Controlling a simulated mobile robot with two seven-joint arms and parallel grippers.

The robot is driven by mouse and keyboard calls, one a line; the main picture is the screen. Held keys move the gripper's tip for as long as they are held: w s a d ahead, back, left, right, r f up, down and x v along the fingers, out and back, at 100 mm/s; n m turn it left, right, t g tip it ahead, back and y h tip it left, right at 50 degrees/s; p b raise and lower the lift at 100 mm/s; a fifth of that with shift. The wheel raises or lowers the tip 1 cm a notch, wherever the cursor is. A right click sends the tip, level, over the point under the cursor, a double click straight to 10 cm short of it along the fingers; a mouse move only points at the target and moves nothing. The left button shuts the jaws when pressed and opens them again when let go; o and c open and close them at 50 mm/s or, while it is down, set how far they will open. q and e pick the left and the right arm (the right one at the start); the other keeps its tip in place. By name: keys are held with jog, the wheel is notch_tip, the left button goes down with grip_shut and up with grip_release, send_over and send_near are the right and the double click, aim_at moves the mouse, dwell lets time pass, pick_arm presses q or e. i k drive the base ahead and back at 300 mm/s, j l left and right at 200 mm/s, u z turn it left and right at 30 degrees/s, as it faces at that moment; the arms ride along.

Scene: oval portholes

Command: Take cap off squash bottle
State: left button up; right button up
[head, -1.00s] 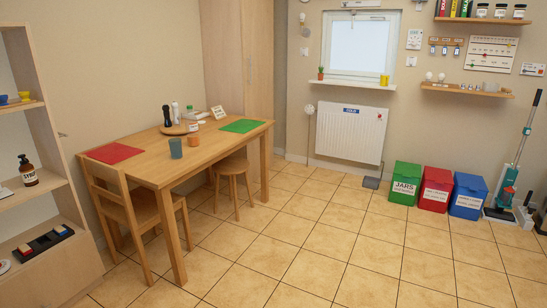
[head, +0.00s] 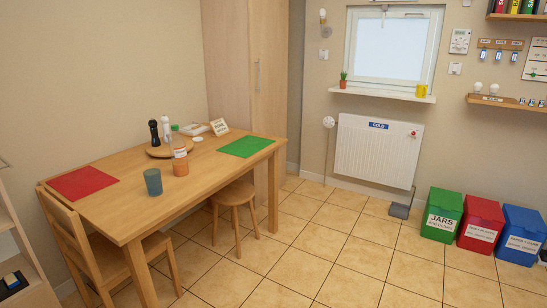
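An orange bottle (head: 180,157) with a pale label stands upright on the wooden table (head: 120,211), between the round board and the blue-grey cup. It looks like the squash bottle, but its label is too small to read. A small white round thing (head: 198,139) lies on the table behind it, to the right. Whether a cap sits on the bottle is too small to tell. Neither of my grippers is in view.
A round board (head: 156,152) holds a dark mill and a white one. A blue-grey cup (head: 153,182), red mat (head: 82,183) and green mat (head: 246,146) lie around. A chair (head: 75,250) and stool (head: 236,195) stand at the table. Open tiled floor is right.

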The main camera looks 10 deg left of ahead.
aim_at(177, 145)
jog(key=i+u, duration=0.15)
jog(key=i, duration=0.25)
jog(key=i+l+u, duration=0.2)
jog(key=i, duration=0.25)
jog(key=i+l+u, duration=0.15)
jog(key=i, duration=0.25)
jog(key=i+l+u, duration=0.15)
jog(key=i+u, duration=0.25)
jog(key=i+l+u, duration=0.25)
jog(key=u, duration=0.15)
jog(key=i+l+u, duration=0.25)
jog(key=l+u, duration=0.15)
jog(key=i+l+u, duration=0.2)
jog(key=l+u, duration=0.2)
